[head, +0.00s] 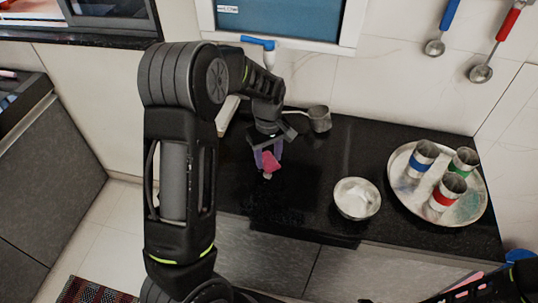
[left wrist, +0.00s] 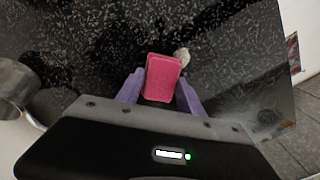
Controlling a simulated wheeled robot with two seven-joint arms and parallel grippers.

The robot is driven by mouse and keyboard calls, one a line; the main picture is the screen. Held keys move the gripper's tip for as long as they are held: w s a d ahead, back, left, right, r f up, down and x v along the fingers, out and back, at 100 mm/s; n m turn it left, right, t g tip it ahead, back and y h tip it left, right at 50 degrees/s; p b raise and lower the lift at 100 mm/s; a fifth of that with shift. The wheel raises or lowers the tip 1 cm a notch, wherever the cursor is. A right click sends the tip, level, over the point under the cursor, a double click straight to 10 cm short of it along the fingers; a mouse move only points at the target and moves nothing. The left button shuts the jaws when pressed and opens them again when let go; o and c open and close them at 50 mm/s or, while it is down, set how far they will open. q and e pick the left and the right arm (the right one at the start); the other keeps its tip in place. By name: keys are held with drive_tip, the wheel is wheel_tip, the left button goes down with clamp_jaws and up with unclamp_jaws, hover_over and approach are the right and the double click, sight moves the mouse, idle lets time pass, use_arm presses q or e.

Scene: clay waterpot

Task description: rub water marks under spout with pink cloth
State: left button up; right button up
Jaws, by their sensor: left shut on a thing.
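The pink cloth (head: 269,160) is between the purple fingers of my left gripper (head: 267,156), low over the black counter (head: 320,160). In the left wrist view the cloth (left wrist: 162,78) is a folded pink block between the fingers (left wrist: 160,92), which are shut on it. Speckled marks like water (head: 272,205) lie on the counter in front of the cloth. A small whitish piece (head: 267,176) shows just beside the cloth; I cannot tell what it is. No spout is clearly visible. My right arm shows at the lower right; its fingers are not clear.
A metal bowl (head: 357,198) stands right of the marks. A round steel tray (head: 401,161) with 3 banded steel cups is farther right. A grey metal mug (head: 319,119) stands behind the gripper. Ladles hang on the wall. The counter's front edge is close to the marks.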

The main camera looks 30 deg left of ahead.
sight(267, 168)
use_arm(q)
drive_tip(key=shift+r, duration=0.55)
drive_tip(key=shift+d, duration=0.15)
drive_tip(key=s, duration=0.1)
drive_tip(key=s+d, duration=0.1)
drive_tip(key=s, duration=0.1)
drive_tip(key=shift+r, duration=0.15)
drive_tip(key=shift+s+d+f, duration=0.1)
drive_tip(key=shift+s+f, duration=0.15)
drive_tip(key=shift+s, duration=0.2)
drive_tip(key=shift+s, duration=0.1)
drive_tip(key=shift+s+d+f+p, duration=0.15)
drive_tip(key=shift+s+d+p, duration=0.15)
drive_tip(key=shift+s, duration=0.55)
drive_tip(key=shift+s+d+f+p, duration=0.1)
drive_tip(key=shift+s+d+p, duration=0.2)
drive_tip(key=shift+s, duration=0.55)
drive_tip(key=shift+r, duration=0.1)
wheel_tip(267, 168, up, 6)
drive_tip(key=p, duration=0.5)
